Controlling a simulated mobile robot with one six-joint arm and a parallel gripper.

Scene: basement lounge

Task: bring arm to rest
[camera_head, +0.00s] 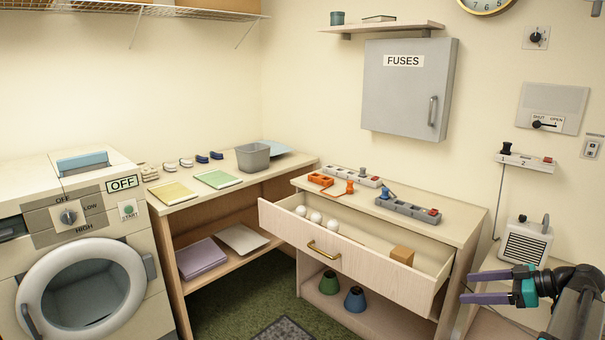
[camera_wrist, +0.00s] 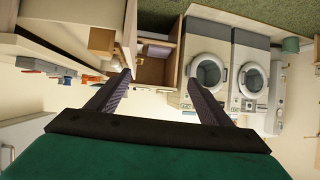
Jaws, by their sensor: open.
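My gripper (camera_head: 468,287) is at the lower right in the head view, held out to the left from my dark arm. Its two purple fingers are spread apart with nothing between them. In the wrist view my gripper (camera_wrist: 162,82) also shows open and empty, with the room seen tilted on its side beyond it. The gripper is right of the open drawer (camera_head: 340,262) and touches nothing that I can see.
The pulled-out drawer holds several white balls (camera_head: 315,217) and a tan block (camera_head: 402,255). Power strips (camera_head: 408,208) lie on the cabinet top. A small heater (camera_head: 525,242) stands close behind my gripper. A washing machine (camera_head: 80,215) is at the left.

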